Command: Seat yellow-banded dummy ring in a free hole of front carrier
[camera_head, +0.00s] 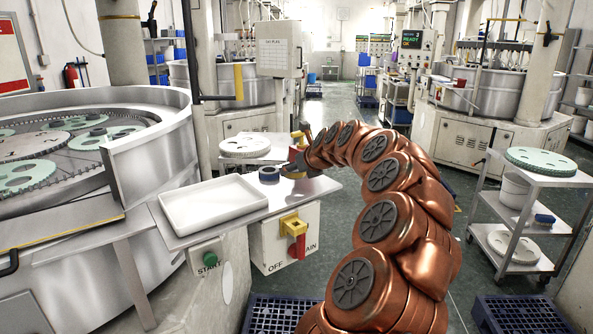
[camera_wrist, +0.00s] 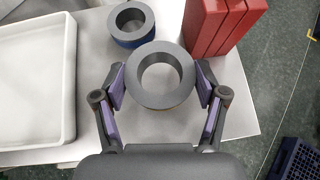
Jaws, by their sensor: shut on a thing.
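The yellow-banded dummy ring (camera_wrist: 134,78) is a grey ring between my fingers in the wrist view; a thin yellowish edge shows low on its side. My gripper (camera_wrist: 161,80) is shut on it, one purple-padded finger on each side. The ring is over the metal side table; I cannot tell if it touches it. In the head view my gripper (camera_head: 297,168) is at the table's back right, mostly hidden by my arm. Green carriers with round holes lie in the lapping machine at left; the front carrier (camera_head: 28,176) is the nearest, partly cut off by the frame.
A blue-banded grey ring (camera_wrist: 127,38) stands just beyond the held ring. Red blocks (camera_wrist: 218,22) are close at right. A white tray (camera_head: 212,204) lies on the side table (camera_head: 318,186). The machine's raised metal wall (camera_head: 150,160) stands between table and carriers.

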